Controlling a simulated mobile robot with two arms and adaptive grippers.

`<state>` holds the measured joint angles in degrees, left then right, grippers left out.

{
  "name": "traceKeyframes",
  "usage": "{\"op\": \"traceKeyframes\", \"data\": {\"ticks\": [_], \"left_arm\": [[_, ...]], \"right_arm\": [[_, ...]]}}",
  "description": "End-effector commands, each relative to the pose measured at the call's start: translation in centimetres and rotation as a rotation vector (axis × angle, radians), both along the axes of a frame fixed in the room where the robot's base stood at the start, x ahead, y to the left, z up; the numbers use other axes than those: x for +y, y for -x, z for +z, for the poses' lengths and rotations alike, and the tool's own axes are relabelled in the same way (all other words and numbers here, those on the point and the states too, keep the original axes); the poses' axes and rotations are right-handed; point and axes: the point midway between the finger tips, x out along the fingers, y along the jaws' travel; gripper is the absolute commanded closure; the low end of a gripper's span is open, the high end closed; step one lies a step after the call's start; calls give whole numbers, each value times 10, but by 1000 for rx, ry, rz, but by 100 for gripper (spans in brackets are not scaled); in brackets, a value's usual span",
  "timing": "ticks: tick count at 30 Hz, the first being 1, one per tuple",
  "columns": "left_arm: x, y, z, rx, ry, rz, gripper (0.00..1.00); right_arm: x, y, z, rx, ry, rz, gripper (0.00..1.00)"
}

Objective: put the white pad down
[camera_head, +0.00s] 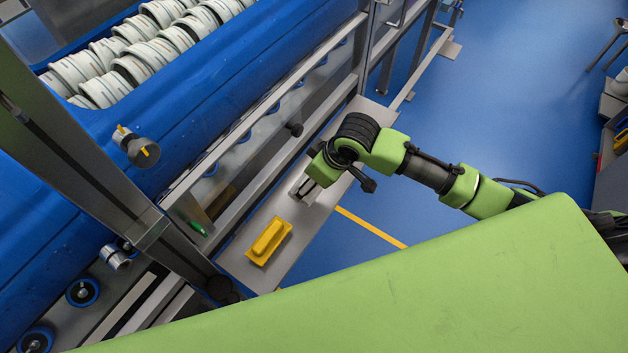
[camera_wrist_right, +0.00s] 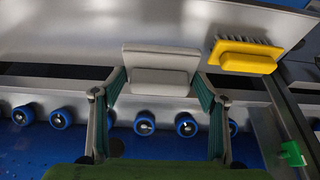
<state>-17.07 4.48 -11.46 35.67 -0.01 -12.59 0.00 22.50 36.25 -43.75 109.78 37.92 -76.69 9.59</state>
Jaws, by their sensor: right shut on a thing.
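The white pad (camera_wrist_right: 158,67) is a pale block with a thin plate behind a thicker grip, and it sits between the fingertips of my right gripper (camera_wrist_right: 158,88). The fingers are shut on its two sides. In the head view my right gripper (camera_head: 305,187) is over the grey shelf, and the pad there is small and partly hidden. I cannot tell whether the pad touches the shelf. My left gripper is not in view.
A yellow brush (camera_head: 268,241) lies on the grey shelf (camera_head: 240,269), toward the near end; bristles show in the wrist view (camera_wrist_right: 243,57). A blue tub (camera_head: 190,95) with stacked white rings (camera_head: 140,65) and metal frame posts stand left. A green clip (camera_head: 197,228) is nearby.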

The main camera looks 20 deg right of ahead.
Motion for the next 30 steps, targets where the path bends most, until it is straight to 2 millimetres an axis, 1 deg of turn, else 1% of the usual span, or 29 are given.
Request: {"op": "traceKeyframes", "data": {"ticks": [1,3,7,13,18,21,26,27,29,30], "left_arm": [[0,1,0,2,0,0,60],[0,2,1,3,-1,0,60],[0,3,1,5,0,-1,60],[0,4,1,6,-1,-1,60],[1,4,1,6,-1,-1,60],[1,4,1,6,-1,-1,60],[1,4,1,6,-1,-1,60],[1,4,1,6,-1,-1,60],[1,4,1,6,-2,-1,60],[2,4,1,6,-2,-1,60]], "right_arm": [[-4,-5,-13,7,2,-2,54],[-7,-14,-24,7,0,0,54],[-12,-25,-38,5,-1,2,54],[-17,-33,-50,3,1,2,54],[-17,-33,-75,6,-1,3,54],[-17,-33,-81,4,0,3,54],[-17,-33,-81,3,1,4,54],[-17,-33,-81,4,1,4,31],[-17,-33,-81,4,1,4,17],[-17,-33,-81,4,1,4,17]]}}
